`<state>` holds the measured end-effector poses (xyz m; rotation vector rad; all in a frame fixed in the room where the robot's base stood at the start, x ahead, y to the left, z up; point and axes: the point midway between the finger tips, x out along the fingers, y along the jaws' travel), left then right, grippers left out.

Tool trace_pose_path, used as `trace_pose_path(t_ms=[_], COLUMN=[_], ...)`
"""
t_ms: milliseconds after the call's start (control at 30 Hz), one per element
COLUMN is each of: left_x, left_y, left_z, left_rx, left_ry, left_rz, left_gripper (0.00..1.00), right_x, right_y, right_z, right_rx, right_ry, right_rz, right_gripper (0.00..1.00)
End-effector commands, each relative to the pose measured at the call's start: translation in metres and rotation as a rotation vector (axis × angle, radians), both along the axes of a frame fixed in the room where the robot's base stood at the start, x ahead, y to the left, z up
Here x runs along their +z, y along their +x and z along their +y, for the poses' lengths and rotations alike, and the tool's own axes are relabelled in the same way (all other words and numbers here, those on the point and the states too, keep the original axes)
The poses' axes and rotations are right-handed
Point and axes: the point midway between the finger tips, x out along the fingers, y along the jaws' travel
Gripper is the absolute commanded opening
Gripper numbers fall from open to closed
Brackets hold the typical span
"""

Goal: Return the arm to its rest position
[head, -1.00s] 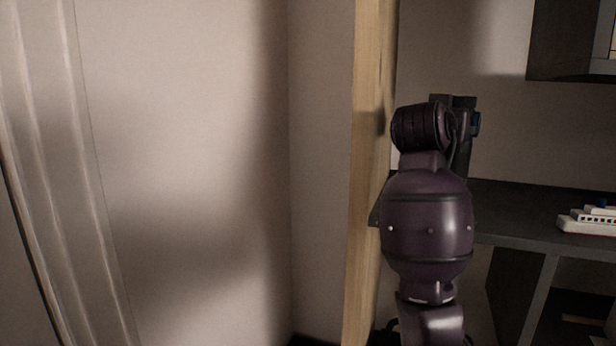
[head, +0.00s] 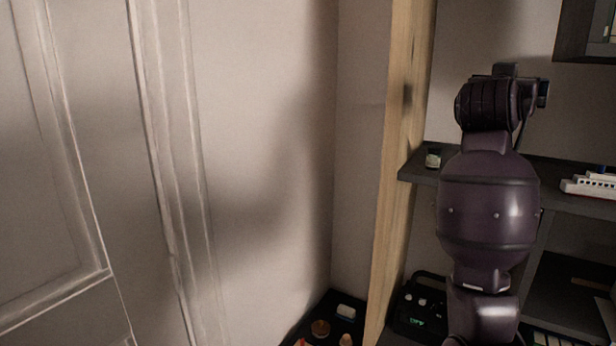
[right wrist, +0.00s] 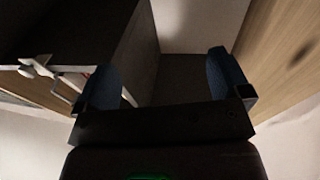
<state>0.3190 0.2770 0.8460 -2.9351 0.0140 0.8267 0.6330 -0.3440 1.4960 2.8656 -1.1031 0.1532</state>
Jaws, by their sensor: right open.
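My right arm stands upright in the right half of the head view, its purple links (head: 488,210) in front of the dark shelf unit. Its gripper is mostly hidden behind the wrist there. In the right wrist view my right gripper (right wrist: 165,80) is open, with two blue fingertips wide apart and nothing between them. My left arm and left gripper are not in view.
A wooden post (head: 398,170) stands close left of my arm. The dark shelf (head: 560,190) holds a small jar (head: 433,158) and a white toy ship (head: 590,187). A black device (head: 418,308) sits below. A dark tray (head: 300,335) with small items lies low. A panelled door (head: 60,170) is at left.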

Motion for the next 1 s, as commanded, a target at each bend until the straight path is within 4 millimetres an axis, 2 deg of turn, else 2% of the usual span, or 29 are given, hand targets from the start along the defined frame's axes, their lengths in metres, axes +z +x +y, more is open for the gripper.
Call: trace_pose_path(t_ms=[167,233,367,467,567,667,833,1000], left_x=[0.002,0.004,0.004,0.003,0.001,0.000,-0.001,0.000], left_y=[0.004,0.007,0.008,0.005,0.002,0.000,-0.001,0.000], left_z=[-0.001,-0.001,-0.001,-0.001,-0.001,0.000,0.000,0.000], left_rx=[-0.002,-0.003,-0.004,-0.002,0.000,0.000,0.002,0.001], left_ry=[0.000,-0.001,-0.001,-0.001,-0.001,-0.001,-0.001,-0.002], left_rz=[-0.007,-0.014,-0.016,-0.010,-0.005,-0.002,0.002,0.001], left_gripper=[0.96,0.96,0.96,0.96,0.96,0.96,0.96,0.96], right_x=[0.023,0.024,0.005,-0.018,-0.049,-0.089,-0.172,-0.255], right_y=[0.009,0.012,0.020,0.026,0.029,0.031,0.025,0.006], right_z=[0.030,0.041,0.060,0.071,0.080,0.087,0.096,0.099], right_rx=[0.142,0.195,0.295,0.359,0.422,0.485,0.590,0.671], right_ry=[-0.109,-0.150,-0.218,-0.254,-0.277,-0.292,-0.287,-0.249], right_rz=[-0.097,-0.125,-0.151,-0.154,-0.148,-0.129,-0.079,-0.016], right_gripper=[0.95,0.95,0.95,0.95,0.95,0.95,0.95,0.95])
